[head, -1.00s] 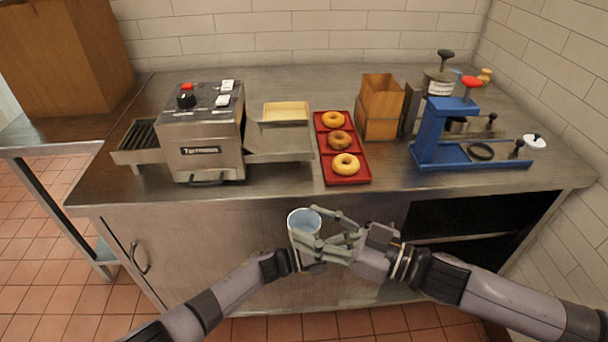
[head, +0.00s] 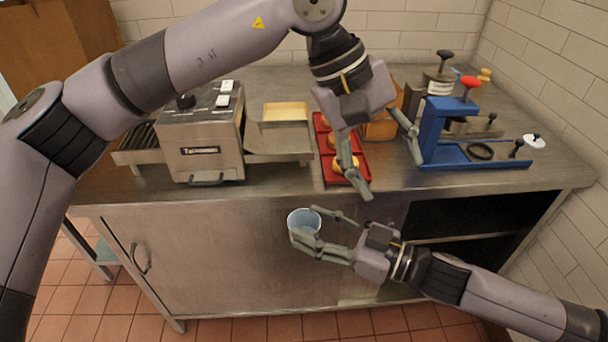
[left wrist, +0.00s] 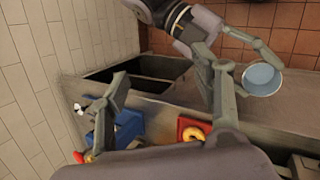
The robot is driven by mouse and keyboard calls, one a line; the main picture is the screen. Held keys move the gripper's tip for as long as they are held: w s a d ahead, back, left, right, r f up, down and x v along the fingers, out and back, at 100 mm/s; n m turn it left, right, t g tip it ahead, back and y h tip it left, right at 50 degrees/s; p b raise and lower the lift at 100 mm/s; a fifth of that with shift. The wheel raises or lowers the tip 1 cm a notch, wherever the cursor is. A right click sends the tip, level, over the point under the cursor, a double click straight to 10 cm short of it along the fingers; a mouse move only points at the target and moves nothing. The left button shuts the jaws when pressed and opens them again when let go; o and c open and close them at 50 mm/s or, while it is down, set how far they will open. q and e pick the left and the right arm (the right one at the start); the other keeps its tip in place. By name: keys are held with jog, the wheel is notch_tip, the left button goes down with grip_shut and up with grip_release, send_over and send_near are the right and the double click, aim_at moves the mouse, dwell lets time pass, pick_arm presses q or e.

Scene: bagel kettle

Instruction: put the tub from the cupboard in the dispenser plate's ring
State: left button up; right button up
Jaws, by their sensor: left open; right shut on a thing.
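A pale blue tub (head: 302,219) is held by my right gripper (head: 308,225) in front of the counter, below the top's front edge. Its open mouth faces up, and it also shows in the left wrist view (left wrist: 262,78). My left gripper (head: 392,178) is open and empty, above the counter's front edge between the red tray and the blue dispenser. The blue dispenser (head: 431,128) stands on the right of the counter. Its flat blue plate carries a dark ring (head: 480,151), which looks empty. The open cupboard (head: 470,215) is under the counter at right.
A red tray (head: 325,150) with donuts is partly hidden behind my left gripper. A wooden box (head: 382,127) stands behind it. A steel toaster (head: 208,150) is on the left. A white-topped knob (head: 534,141) sits right of the plate.

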aim_at(304, 222)
pick_arm(q)
jog(key=w+a+f+m+t+y, duration=0.1)
jog(key=a+f+m+t+y, duration=0.15)
jog(key=a, duration=0.25)
jog(key=w+a+f+m+t+y, duration=0.1)
jog(key=a+f+y, duration=0.15)
jog(key=a, duration=0.35)
pick_arm(e)
jog(key=shift+w, duration=0.1)
pick_arm(q)
jog(key=shift+m+g, duration=0.25)
jog(key=f, duration=0.7)
jog(key=w+f, duration=0.1)
jog(key=f, duration=0.3)
jog(key=shift+w+d, duration=0.1)
jog(key=shift+d, duration=0.05)
jog(key=c, duration=0.8)
jog(key=shift+c, duration=0.5)
pick_arm(e)
jog(key=o, duration=0.9)
